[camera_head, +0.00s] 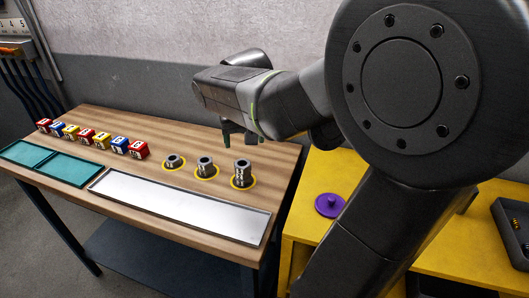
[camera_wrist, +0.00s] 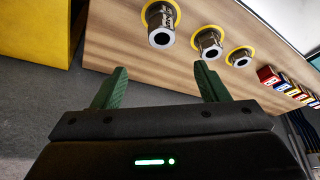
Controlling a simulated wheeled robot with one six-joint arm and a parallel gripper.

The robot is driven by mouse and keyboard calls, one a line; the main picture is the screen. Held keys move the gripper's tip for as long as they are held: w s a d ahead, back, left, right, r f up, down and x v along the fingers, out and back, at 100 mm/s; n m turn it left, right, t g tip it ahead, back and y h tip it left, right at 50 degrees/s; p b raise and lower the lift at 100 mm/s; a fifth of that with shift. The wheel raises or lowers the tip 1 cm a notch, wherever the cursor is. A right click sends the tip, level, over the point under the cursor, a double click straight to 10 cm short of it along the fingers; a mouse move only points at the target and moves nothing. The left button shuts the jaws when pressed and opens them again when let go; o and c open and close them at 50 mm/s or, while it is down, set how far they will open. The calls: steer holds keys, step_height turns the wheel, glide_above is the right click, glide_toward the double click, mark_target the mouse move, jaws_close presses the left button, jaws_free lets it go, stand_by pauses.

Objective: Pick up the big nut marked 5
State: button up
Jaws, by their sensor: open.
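Three grey metal nuts stand on yellow rings on the wooden bench: a tall one (camera_head: 242,173) at the right, a middle one (camera_head: 206,167) and a low one (camera_head: 174,161). The wrist view shows the tall nut (camera_wrist: 161,22), the middle nut (camera_wrist: 208,43) and the low nut (camera_wrist: 240,57) with dark round holes. I cannot read a 5 on any of them. My gripper (camera_head: 240,138) is over the bench behind the tall nut in the head view. Its green fingers (camera_wrist: 160,82) are apart and empty, and touch no nut.
Several red, blue and yellow numbered blocks (camera_head: 104,139) stand in a row at the left. A purple knobbed disc (camera_head: 330,206) sits on the yellow table at the right.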

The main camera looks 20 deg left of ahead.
mark_target(242, 163)
steer(key=x, duration=1.2)
steer(key=shift+s+a+f, duration=0.15)
steer(key=shift+s, duration=0.05)
steer(key=c, duration=1.2)
